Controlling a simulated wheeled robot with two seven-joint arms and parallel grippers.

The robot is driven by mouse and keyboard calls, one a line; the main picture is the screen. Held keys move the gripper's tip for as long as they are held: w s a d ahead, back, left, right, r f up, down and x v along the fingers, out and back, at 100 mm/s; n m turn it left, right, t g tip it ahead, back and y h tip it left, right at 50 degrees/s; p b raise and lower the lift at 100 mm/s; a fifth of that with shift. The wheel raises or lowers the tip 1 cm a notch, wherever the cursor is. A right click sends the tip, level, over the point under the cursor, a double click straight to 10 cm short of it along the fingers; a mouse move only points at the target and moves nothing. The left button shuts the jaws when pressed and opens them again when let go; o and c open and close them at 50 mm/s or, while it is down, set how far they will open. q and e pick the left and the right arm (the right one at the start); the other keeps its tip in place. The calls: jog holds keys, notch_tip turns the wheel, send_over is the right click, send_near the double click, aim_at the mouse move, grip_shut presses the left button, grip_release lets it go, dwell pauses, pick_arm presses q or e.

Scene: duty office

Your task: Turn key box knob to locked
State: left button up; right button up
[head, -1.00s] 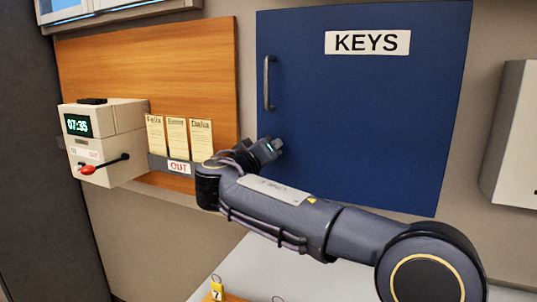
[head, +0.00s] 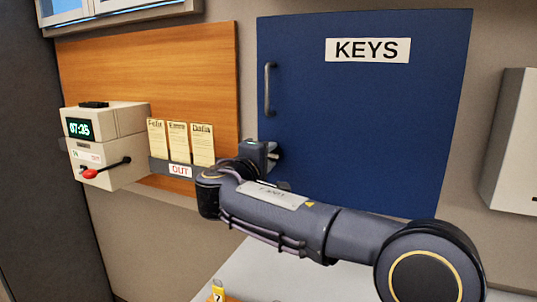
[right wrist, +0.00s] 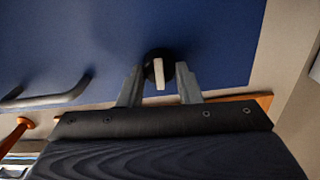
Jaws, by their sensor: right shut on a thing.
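The blue key box door (head: 370,120) carries a KEYS label and a grey bar handle (head: 267,88) near its left edge. The handle also shows at the left in the right wrist view (right wrist: 50,99). The round black knob (right wrist: 149,72) has a white pointer bar, which lies roughly crosswise to the handle. My right gripper (right wrist: 159,80) is shut on the knob, one finger on each side. In the head view my right gripper (head: 268,154) is at the door's lower left, below the handle, and the knob is mostly hidden by it. My left gripper is not in view.
A time clock (head: 100,145) with a red-tipped lever stands at the left. Several cards stand in an OUT rack (head: 179,171) on a wooden board (head: 190,70), close to my right wrist. A pale box (head: 515,150) hangs at the right. A yellow tag (head: 218,290) lies below.

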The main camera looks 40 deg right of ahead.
jog(key=shift+n, duration=0.4)
jog(key=o, duration=1)
jog(key=shift+a, duration=0.1)
jog(key=b+v, duration=0.1)
jog(key=v, duration=0.6)
jog(key=shift+s+a, duration=0.2)
jog(key=shift+a, duration=0.1)
jog(key=shift+f, duration=0.1)
